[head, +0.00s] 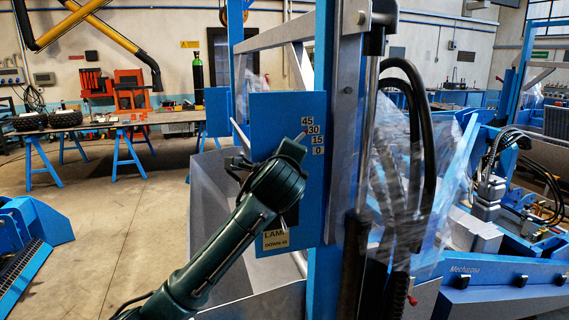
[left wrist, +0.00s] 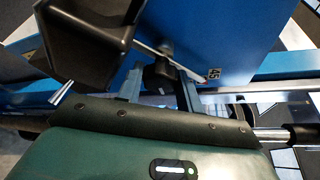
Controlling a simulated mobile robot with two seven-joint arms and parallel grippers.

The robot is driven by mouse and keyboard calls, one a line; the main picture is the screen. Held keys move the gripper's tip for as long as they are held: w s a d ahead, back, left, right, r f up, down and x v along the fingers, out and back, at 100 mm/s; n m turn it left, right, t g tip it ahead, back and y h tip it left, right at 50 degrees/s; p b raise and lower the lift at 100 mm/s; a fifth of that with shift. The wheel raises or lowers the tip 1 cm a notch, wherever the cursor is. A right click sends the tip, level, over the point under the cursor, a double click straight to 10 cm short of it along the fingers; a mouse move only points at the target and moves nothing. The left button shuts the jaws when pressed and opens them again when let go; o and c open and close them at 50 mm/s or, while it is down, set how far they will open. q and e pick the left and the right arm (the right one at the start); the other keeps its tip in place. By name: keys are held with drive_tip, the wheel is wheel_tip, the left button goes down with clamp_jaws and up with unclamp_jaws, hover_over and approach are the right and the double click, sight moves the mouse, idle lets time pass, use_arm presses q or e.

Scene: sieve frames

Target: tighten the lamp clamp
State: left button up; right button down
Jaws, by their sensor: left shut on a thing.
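A blue panel (head: 275,110) carries an angle scale (head: 313,136) marked 45, 30, 15 and 0, and a partly covered lamp label (head: 275,239). A pale pointer with a red tip (head: 299,137) lies near the 45 and 30 marks; it also shows in the left wrist view (left wrist: 188,68). My left gripper (left wrist: 160,88) is shut on a dark rounded part, seemingly the clamp knob (left wrist: 161,72), in front of the panel. In the head view my wrist hides the fingers and the knob. A black housing (left wrist: 85,40) is close beside the fingers. My right gripper is out of view.
Black hoses (head: 420,120) and clear plastic sheeting (head: 395,185) hang right of the blue upright (head: 345,120). A workbench (head: 150,122) with tools stands at the back left. The floor (head: 110,220) between is mostly clear.

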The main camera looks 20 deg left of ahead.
use_arm(q)
drive_tip(key=shift+f, duration=0.1)
idle(0.3)
drive_tip(key=o, duration=0.7)
drive_tip(key=b+v, duration=0.2)
drive_tip(key=v, duration=1.1)
drive_tip(key=shift+s+d, duration=0.1)
